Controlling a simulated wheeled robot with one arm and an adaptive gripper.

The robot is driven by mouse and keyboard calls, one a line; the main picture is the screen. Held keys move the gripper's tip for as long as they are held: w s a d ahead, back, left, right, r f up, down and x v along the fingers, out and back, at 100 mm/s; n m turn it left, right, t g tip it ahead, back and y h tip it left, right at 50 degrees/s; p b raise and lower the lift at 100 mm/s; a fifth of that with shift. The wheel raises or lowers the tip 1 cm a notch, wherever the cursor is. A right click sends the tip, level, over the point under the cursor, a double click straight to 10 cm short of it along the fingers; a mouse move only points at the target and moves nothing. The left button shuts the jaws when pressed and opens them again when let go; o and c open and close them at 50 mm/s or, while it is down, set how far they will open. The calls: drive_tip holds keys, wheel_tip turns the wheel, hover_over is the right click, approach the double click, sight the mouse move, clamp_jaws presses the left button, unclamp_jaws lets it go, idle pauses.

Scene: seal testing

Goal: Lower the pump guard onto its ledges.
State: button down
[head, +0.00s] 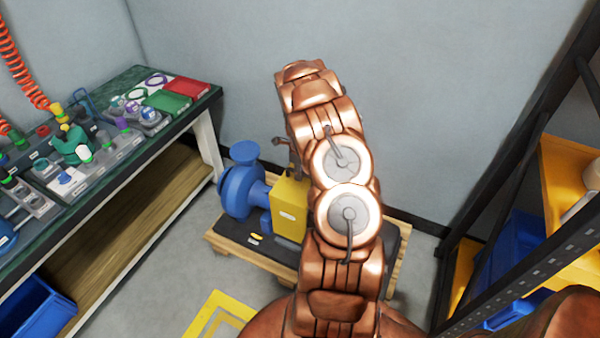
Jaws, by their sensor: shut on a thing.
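The yellow pump guard (290,208) is a boxy cover at the middle of the pump skid, just right of the blue pump (240,188). My copper-coloured arm covers its right side. My gripper (291,158) shows only as a small dark piece at the guard's top, left of my arm. It is shut on the guard; the fingertips are mostly hidden. The ledges are hidden, so I cannot tell whether the guard touches them.
The skid has a dark top and a wooden pallet (226,251) beneath. A green-topped workbench (190,112) with fittings stands left. A dark-framed shelf rack (515,190) with blue and yellow bins stands right. A yellow floor marking (212,311) lies in front.

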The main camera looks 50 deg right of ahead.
sight(300, 185)
drive_tip(key=shift+f+b, duration=0.55)
drive_tip(key=shift+f, duration=0.3)
drive_tip(key=shift+f+b, duration=0.9)
drive_tip(key=shift+f, duration=0.65)
idle(0.9)
drive_tip(key=shift+a+f+b, duration=0.2)
drive_tip(key=shift+f+b, duration=0.2)
drive_tip(key=shift+f, duration=0.2)
drive_tip(key=shift+a+f+b, duration=0.15)
drive_tip(key=shift+f+b, duration=0.25)
drive_tip(key=shift+f, duration=0.15)
idle(1.4)
drive_tip(key=c, duration=1.4)
unclamp_jaws()
drive_tip(key=shift+r, duration=0.1)
drive_tip(key=o, duration=0.3)
drive_tip(key=shift+d, duration=0.25)
drive_tip(key=shift+r, duration=0.15)
